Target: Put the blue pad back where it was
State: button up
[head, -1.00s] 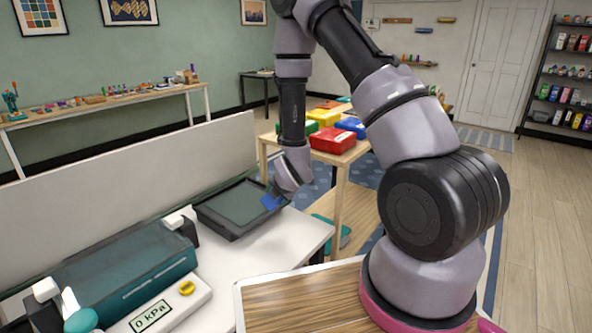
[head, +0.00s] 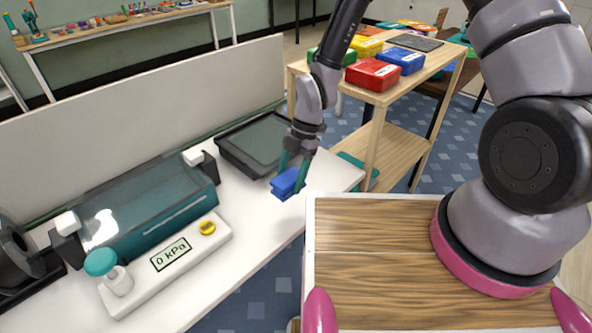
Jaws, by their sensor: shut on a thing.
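The blue pad (head: 285,186) is a small blue block. My gripper (head: 291,174) is shut on it, with one finger on each side. The pad is over or on the white table (head: 262,217), just in front of the dark tray (head: 232,160); I cannot tell whether it touches the table top. The tray is shallow, with a grey-green bottom, and nothing shows inside it.
Left of the tray stands a teal machine (head: 140,215) with a clear cover. In front of it is a white gauge box (head: 172,258) reading 0 kPa, with a yellow knob and a teal-capped bottle (head: 112,272). A wooden cart (head: 375,95) holds coloured boxes behind.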

jog(key=shift+f, duration=4.35)
jog(key=o, duration=1.3)
jog(key=shift+c, duration=0.2)
jog(key=shift+r, duration=5)
jog(key=shift+w+r, duration=0.1)
